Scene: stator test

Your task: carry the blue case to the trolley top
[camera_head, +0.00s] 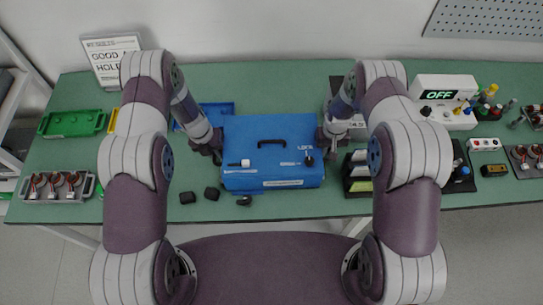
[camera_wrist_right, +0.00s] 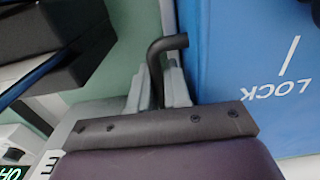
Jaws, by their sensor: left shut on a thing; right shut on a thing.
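The blue case (camera_head: 270,165) sits on the green table in the head view, shut, with a black handle on its lid and the word LOCK at its right. My left gripper (camera_head: 213,151) is at the case's left side and shut; its fingertips are hard to see. My right gripper (camera_head: 329,148) is at the case's right side. In the right wrist view, the right gripper (camera_wrist_right: 158,88) is shut on a bent black side handle (camera_wrist_right: 168,44) beside the blue case (camera_wrist_right: 255,60). I see no trolley top in either view.
The green table (camera_head: 270,78) is clear behind the case. A blue tray (camera_head: 216,112) lies close at its left. Small black pieces (camera_head: 211,193) lie in front. A black rack (camera_head: 357,172) stands close at its right, with an OFF display box (camera_head: 443,98) beyond.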

